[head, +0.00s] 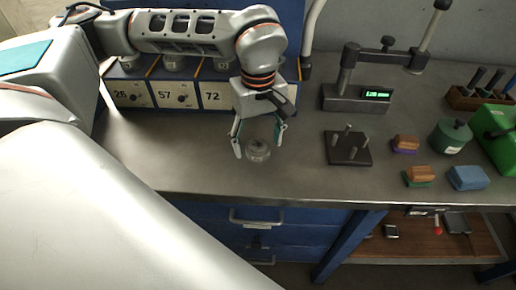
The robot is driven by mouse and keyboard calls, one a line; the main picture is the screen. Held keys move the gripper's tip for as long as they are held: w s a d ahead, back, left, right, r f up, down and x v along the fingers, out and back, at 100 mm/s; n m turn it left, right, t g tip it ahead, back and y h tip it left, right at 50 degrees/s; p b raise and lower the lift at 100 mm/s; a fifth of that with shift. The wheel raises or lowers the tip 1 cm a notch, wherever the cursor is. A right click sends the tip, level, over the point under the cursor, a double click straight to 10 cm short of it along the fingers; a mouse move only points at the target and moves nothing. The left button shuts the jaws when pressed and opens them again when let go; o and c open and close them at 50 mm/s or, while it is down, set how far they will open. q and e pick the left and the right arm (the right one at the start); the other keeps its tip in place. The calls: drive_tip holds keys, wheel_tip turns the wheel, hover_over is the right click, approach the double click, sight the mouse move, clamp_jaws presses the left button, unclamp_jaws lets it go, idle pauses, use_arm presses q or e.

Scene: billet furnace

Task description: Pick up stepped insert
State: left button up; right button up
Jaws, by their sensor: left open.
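The stepped insert (258,151) appears to be the small round grey metal piece standing on the grey worktop (190,165). Its top is narrower than its base. My left gripper (258,146) points down over it with its fingers apart, one to the left of the piece and one to the right and a little behind. I cannot tell whether either finger touches it; a gap shows on the left. My right gripper is not in view.
Numbered bins (180,95) stand behind my left gripper. To the right are a dark peg plate (348,148), a gauge stand with a green display (376,94), brown-topped blocks (418,176), a blue block (467,178) and a green canister (450,137). The worktop's front edge is close.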

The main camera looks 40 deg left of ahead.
use_arm(q)
drive_tip(key=c, duration=1.8)
drive_tip(key=shift+o, duration=0.2)
drive_tip(key=shift+r, duration=0.1)
drive_tip(key=shift+r, duration=0.1)
